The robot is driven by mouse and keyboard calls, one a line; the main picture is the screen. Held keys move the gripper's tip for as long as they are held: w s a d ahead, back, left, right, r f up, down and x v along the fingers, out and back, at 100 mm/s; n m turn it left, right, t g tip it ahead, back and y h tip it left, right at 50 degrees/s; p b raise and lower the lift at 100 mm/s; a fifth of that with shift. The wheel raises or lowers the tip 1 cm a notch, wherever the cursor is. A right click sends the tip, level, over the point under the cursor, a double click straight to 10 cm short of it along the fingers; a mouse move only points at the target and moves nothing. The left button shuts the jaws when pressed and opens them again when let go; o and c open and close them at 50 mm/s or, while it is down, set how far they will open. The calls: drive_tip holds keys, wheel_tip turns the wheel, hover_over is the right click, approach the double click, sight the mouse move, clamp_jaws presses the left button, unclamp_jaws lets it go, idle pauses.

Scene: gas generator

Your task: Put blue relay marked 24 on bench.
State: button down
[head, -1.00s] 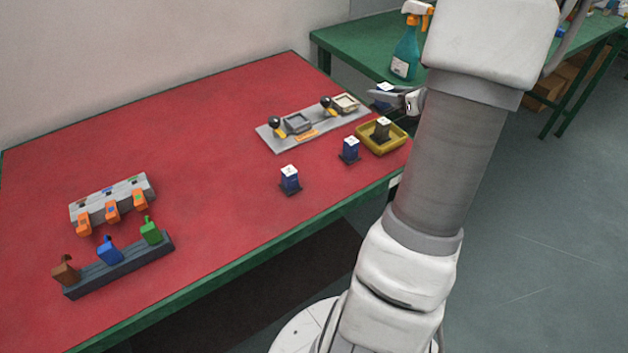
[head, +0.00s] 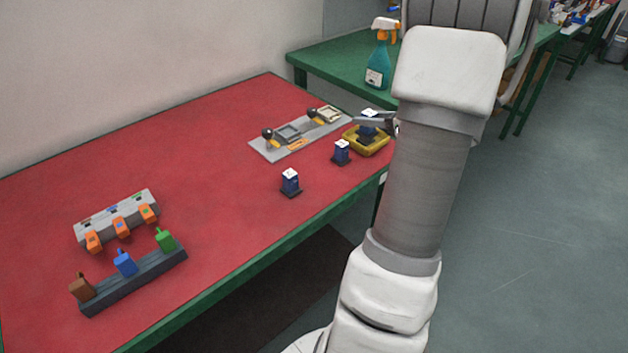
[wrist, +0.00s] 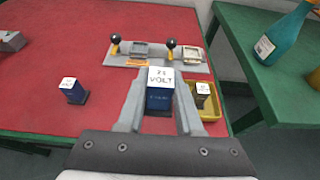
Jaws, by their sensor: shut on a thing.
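My gripper (wrist: 159,118) is shut on a blue relay (wrist: 160,96) with a white top. The top reads "VOLT" under what looks like 24. In the head view this held relay (head: 368,124) appears in front of the yellow tray, and my arm covers part of my gripper (head: 380,122). It looks raised above the red bench (head: 215,130); the exact height cannot be told. Two more blue relays with white tops stand upright on the red bench, one nearer the middle (head: 290,181) and one beside the tray (head: 341,151); their marks are too small to read.
The yellow tray (wrist: 212,127) holds a dark relay (wrist: 203,94). A grey plate (head: 270,150) with two black-knobbed levers lies behind. A fuse block (head: 116,218) and a dark rack (head: 130,283) are at left. A spray bottle (head: 378,62) stands on the green bench (head: 330,62).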

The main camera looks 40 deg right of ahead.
drive_tip(key=w+a+f+b, duration=0.1)
drive_tip(key=a+f, duration=0.1)
drive_tip(key=a, duration=0.1)
drive_tip(key=w+a+f+b, duration=0.1)
drive_tip(key=w+a+f, duration=0.1)
drive_tip(key=a, duration=0.1)
drive_tip(key=w+a+f+b, duration=0.1)
drive_tip(key=w+a+f, duration=0.1)
drive_tip(key=a+f, duration=0.1)
drive_tip(key=shift+w+a+b, duration=0.2)
drive_tip(key=shift+a+b, duration=0.1)
drive_tip(key=shift+a, duration=0.3)
drive_tip(key=shift+f+b, duration=0.75)
drive_tip(key=shift+f, duration=1.25)
drive_tip(key=shift+f, duration=0.1)
drive_tip(key=shift+f+b, duration=0.15)
drive_tip(key=shift+b, duration=0.15)
drive_tip(key=c, duration=0.6)
unclamp_jaws()
